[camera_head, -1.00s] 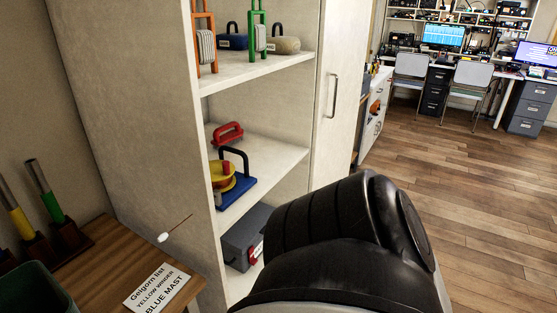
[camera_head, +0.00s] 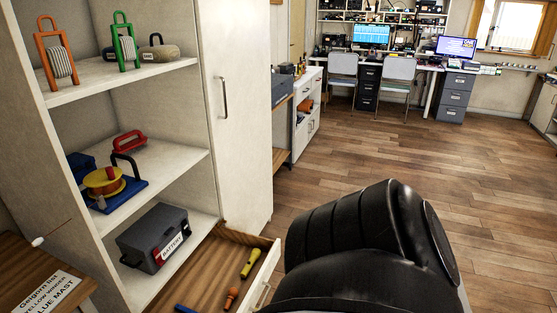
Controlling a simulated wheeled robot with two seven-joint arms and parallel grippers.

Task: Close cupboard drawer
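The white cupboard (camera_head: 198,100) stands at the left with open shelves. Its wooden drawer (camera_head: 226,243) is pulled out at the bottom, below the lowest shelf. Inside it lie a yellow tool (camera_head: 250,263), an orange-handled tool (camera_head: 231,298) and a blue one (camera_head: 185,308). The drawer front (camera_head: 266,275) faces right, with a handle partly in view, close to the left of my black arm part. The near end of the drawer is cut off by the bottom edge. Neither gripper shows in this view.
The shelves hold a grey battery box (camera_head: 153,238), a yellow reel (camera_head: 104,183), and orange (camera_head: 52,57) and green (camera_head: 126,42) winders. A wooden table with a paper list (camera_head: 48,291) is at the lower left. Wooden floor (camera_head: 400,150) is clear toward the chairs and desks.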

